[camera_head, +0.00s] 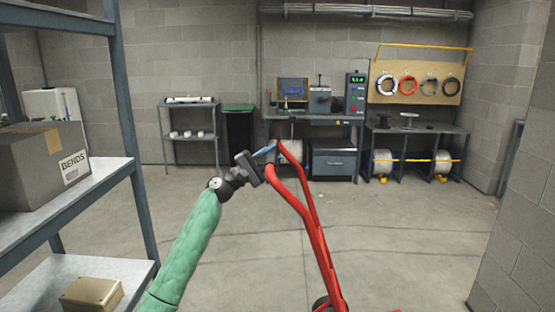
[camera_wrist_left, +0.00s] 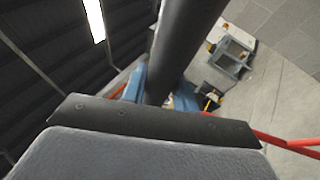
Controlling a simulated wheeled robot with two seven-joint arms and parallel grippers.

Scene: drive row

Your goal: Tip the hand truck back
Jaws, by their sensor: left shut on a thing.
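The red hand truck (camera_head: 314,232) stands in front of me in the head view, its frame running from the handle down to the lower edge. Its lower part is mostly cut off, with part of a wheel showing at the bottom. My left gripper (camera_head: 264,160) is shut on the top handle of the hand truck. In the left wrist view, a dark handle bar (camera_wrist_left: 180,50) runs up from between the blue fingers, and red frame parts show at the right. My right gripper is not in view.
A grey shelf (camera_head: 125,120) at the left holds a cardboard box (camera_head: 40,170) and a small tan box (camera_head: 92,293). A workbench (camera_head: 330,119) and cable spools stand at the back wall. A block wall (camera_head: 520,220) closes the right. The floor between is clear.

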